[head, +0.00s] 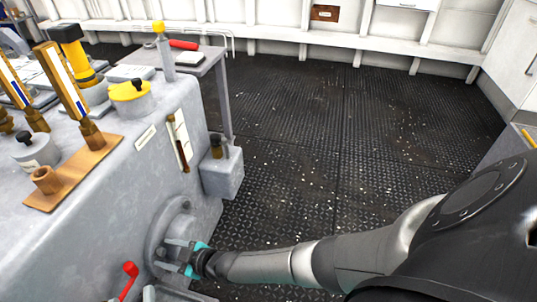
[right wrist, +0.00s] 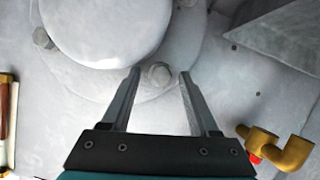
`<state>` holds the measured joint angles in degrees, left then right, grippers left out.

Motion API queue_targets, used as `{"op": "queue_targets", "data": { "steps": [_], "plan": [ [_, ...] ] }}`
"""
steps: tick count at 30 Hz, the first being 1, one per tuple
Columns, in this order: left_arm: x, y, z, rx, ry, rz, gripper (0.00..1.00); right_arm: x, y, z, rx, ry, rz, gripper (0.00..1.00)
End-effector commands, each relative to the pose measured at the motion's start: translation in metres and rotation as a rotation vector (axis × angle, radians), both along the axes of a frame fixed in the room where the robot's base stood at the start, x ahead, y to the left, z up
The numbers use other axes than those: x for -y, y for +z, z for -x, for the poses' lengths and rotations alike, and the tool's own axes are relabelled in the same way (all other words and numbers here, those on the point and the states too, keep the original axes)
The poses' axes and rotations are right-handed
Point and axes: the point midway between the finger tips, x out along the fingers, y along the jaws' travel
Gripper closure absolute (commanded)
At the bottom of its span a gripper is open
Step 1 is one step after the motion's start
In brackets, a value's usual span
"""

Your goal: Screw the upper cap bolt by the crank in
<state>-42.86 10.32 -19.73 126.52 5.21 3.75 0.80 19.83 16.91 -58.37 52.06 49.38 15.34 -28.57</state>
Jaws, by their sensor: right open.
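A grey round cap (head: 168,222) sits on the side of the grey machine housing; its broad raised disc (right wrist: 105,25) fills the upper left of the right wrist view. A hex-headed cap bolt (right wrist: 160,75) is at the disc's edge, between my right fingertips. A second hex bolt (right wrist: 43,38) is at the left of the disc. My right gripper (head: 167,255) is open, with a finger on each side of the first bolt and visible gaps between. How far that bolt stands out is hard to tell. My left gripper is not in view.
A red-handled lever (head: 127,282) stands left of my right gripper. Brass elbow fittings (right wrist: 270,145) are at the lower right in the wrist view. A grey box (head: 222,170) juts from the housing. The dark riveted floor (head: 350,140) is clear.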

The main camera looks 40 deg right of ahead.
Motion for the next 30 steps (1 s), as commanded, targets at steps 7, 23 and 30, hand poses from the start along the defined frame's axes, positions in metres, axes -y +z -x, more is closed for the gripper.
{"op": "queue_targets", "data": {
  "steps": [7, 23, 30],
  "plan": [
    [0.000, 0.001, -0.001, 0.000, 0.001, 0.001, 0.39, -0.002, -0.001, 0.002, 0.069, -0.001, 0.095, 0.39],
    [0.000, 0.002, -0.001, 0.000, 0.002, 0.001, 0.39, -0.005, -0.003, 0.003, 0.274, 0.001, 0.379, 0.39],
    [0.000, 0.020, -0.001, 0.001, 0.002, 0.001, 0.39, 0.004, 0.006, 0.024, 0.323, -0.001, 0.454, 0.39]
  ]
}}
